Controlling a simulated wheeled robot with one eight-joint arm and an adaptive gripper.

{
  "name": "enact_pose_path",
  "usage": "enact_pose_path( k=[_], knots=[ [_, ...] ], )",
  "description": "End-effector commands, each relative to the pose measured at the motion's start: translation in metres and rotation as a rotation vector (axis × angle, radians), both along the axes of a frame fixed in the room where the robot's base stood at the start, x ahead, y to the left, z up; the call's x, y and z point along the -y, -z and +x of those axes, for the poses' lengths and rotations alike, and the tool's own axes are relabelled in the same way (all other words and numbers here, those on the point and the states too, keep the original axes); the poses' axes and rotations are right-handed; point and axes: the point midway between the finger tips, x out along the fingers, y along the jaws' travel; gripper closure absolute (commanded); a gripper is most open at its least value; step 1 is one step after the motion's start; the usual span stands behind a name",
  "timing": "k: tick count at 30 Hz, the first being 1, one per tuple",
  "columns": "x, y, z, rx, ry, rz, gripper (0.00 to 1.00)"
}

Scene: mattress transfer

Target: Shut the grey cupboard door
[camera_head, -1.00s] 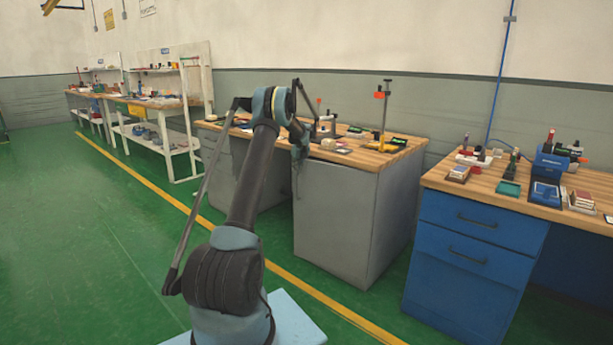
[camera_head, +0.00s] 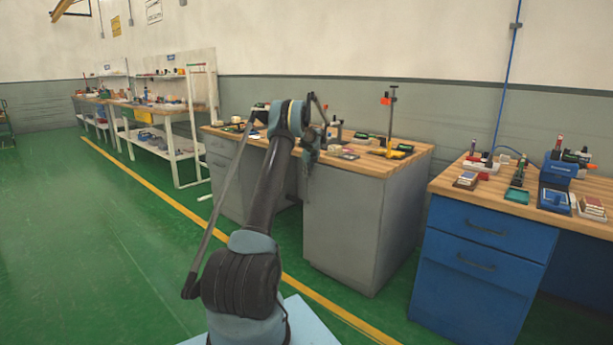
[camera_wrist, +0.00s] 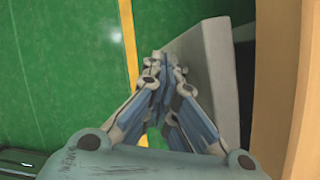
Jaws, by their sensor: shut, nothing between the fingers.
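The grey cupboard door (camera_head: 340,235) is the front panel at the right end of the grey desk (camera_head: 405,160) with a wooden top. In the wrist view the grey panel (camera_wrist: 212,75) slants beside my fingers, with a dark gap between it and the wooden edge at the right. How far the door stands open is hard to tell. My gripper (camera_head: 308,178) hangs at the panel's upper left edge in the head view. In the wrist view my gripper (camera_wrist: 167,66) is shut and empty, its fingertips close to the panel's left side. Contact cannot be told.
Grey drawers (camera_head: 225,175) fill the desk's left end, with a knee space between. Tools and small boxes lie on the desk. A blue drawer desk (camera_head: 470,270) stands at the right. A shelved bench (camera_head: 160,120) stands far left. The green floor (camera_head: 90,250) at left is open.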

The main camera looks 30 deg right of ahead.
Motion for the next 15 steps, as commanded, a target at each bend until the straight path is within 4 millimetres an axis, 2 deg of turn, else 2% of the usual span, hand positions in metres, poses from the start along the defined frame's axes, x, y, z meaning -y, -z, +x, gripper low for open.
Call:
enact_pose_path(
  k=[8, 15],
  knots=[
    [-0.035, 0.001, -0.007, 0.000, -0.004, 0.001, 1.00],
    [-0.053, -0.041, -0.014, -0.001, -0.002, 0.000, 1.00]
  ],
)
